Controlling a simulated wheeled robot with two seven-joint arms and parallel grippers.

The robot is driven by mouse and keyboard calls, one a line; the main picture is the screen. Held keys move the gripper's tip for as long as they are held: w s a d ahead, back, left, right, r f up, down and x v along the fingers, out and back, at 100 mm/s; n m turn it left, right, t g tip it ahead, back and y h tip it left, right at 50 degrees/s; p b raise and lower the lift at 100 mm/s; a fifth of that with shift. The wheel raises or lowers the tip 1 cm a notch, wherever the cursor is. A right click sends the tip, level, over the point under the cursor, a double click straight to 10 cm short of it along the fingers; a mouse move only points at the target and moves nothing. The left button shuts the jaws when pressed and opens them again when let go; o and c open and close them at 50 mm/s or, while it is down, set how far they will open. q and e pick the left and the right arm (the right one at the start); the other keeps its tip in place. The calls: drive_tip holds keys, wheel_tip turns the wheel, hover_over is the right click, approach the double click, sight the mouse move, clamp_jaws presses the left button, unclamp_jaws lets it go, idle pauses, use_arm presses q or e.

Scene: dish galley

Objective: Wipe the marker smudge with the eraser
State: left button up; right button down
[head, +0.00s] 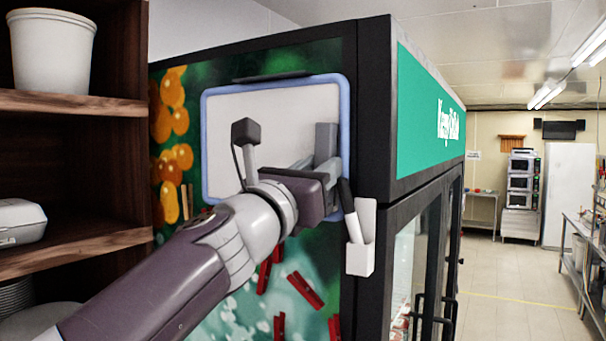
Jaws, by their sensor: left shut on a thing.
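The whiteboard (222,120) has a pale blue frame and is fixed to the patterned side of a tall cabinet. My left gripper (322,168) is in front of its right part, close to the board. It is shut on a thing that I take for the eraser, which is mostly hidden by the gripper. I see no marker smudge on the bare part of the board. The lower right part of the board is hidden behind my gripper and arm. My right gripper is not in view.
A white holder (360,250) with a black-and-white marker (350,211) hangs just right of the board. Red clips (305,290) are below it. A wooden shelf (75,103) with a white bucket (52,50) stands at left. An open aisle (500,285) runs at right.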

use_arm(q)
drive_tip(key=shift+s+a, duration=0.9)
drive_tip(key=shift+s, duration=0.3)
drive_tip(key=shift+s+a, duration=0.9)
drive_tip(key=shift+s, duration=0.25)
drive_tip(key=shift+w, duration=0.1)
drive_tip(key=s+a, duration=0.1)
drive_tip(key=s, duration=0.1)
drive_tip(key=shift+s+a, duration=0.4)
drive_tip(key=shift+w+d, duration=0.1)
drive_tip(key=shift+w, duration=0.1)
